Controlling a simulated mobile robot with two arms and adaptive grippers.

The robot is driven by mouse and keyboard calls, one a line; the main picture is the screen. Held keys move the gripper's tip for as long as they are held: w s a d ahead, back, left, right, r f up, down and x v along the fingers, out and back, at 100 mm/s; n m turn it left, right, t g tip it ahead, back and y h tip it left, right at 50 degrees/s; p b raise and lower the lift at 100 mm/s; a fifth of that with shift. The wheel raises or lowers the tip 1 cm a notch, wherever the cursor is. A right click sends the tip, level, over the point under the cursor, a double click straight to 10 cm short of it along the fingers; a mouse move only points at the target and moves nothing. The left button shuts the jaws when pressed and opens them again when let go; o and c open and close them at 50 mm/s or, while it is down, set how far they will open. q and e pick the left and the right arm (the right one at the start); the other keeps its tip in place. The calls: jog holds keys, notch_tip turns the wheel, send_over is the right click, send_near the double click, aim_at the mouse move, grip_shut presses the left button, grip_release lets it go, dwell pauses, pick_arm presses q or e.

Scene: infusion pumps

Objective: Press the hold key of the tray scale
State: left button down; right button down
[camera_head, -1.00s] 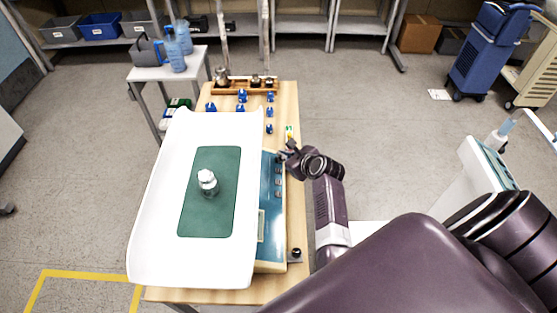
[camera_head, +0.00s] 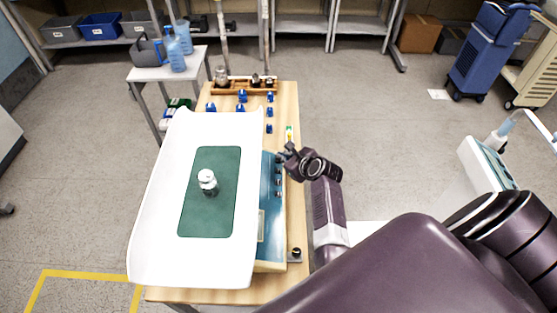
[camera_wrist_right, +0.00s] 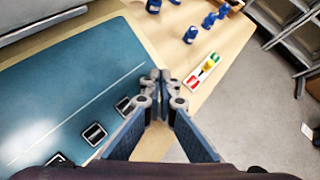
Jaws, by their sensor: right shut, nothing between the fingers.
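The tray scale has a white curved tray (camera_head: 162,210) with a green mat (camera_head: 222,215) on it. A small white-capped bottle (camera_head: 208,184) stands on the mat. The scale's blue key panel (camera_head: 272,225) runs along the tray's right side, with several small dark keys in a row. In the right wrist view the panel (camera_wrist_right: 60,85) shows square keys, including one key (camera_wrist_right: 94,133) left of the fingers. My right gripper (camera_head: 283,156) is shut and empty at the panel's far right end. In the wrist view its fingertips (camera_wrist_right: 160,76) hide what lies under them; contact cannot be told. Key labels are unreadable.
Several blue weights (camera_head: 270,113) stand on the wooden table (camera_head: 289,98) beyond the scale. A small colored card (camera_wrist_right: 204,72) lies near the table's right edge. A wooden rack (camera_head: 236,88) holds metal weights at the back. A dark knob (camera_head: 296,253) sits at the near right.

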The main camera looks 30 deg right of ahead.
jog(key=shift+a+f, duration=0.1)
jog(key=shift+f, duration=0.25)
dwell(0.6)
jog(key=shift+s+d+r+p, duration=0.15)
jog(key=shift+d+r+p, duration=0.1)
jog(key=shift+r+p, duration=0.6)
jog(key=shift+f, duration=0.1)
jog(key=r+p, duration=0.1)
jog(key=d+r+p, duration=0.1)
jog(key=r+p, duration=0.1)
jog(key=s+r+p, duration=0.1)
jog(key=p, duration=0.1)
jog(key=shift+d+r, duration=0.25)
jog(key=shift+d, duration=0.05)
dwell(0.5)
